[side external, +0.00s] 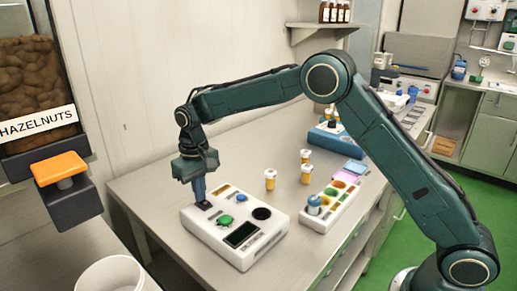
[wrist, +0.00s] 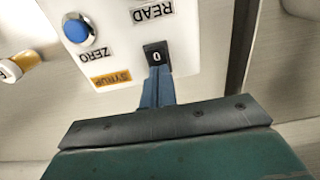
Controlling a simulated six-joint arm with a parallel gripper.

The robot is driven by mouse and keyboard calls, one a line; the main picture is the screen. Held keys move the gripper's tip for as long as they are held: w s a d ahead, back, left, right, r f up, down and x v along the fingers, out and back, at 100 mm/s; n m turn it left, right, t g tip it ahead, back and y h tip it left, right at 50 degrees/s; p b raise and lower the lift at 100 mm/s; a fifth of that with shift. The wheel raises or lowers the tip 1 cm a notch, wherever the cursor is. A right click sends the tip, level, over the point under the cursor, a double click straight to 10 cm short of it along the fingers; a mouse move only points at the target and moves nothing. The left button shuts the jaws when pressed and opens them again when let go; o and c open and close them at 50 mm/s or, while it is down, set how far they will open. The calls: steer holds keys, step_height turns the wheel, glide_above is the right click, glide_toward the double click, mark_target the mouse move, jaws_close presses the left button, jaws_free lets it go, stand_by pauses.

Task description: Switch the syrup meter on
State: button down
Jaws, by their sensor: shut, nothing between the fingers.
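The syrup meter (side external: 217,239) is a white box on the bench, with a dark display, a green knob, a blue button and a black round part on top. In the wrist view its white panel (wrist: 117,35) carries labels SYRUP, ZERO and READ, upside down, and a blue button (wrist: 77,28). A black rocker switch (wrist: 156,52) marked 0 sits beside the READ label. My gripper (side external: 199,200) points down over the meter's back-left corner. Its fingers, also in the wrist view (wrist: 157,72), are shut and empty, right at the switch's near edge. I cannot tell whether they touch it.
Small yellow-and-white jars (side external: 270,179) stand behind the meter. A white tray of coloured wells (side external: 318,220) stands to its right, and a blue device (side external: 330,138) farther back. A hazelnut dispenser (side external: 38,85) with an orange lever (side external: 59,168) and a white tub (side external: 112,272) are at left.

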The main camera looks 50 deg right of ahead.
steer(key=shift+r, duration=3.4)
steer(key=shift+r, duration=0.1)
steer(key=s+d+r+t, duration=0.1)
steer(key=s+d+r, duration=0.3)
steer(key=s+r, duration=0.3)
steer(key=s+d+r+t, duration=0.2)
steer(key=s+d+r, duration=0.25)
steer(key=s, duration=0.55)
steer(key=s+d+f+t, duration=0.1)
steer(key=s, duration=0.9)
steer(key=s+d+f+t, duration=0.1)
steer(key=s+d+f, duration=0.1)
steer(key=s, duration=0.8)
steer(key=shift+d+f+t, duration=0.25)
steer(key=shift+f+t, duration=0.05)
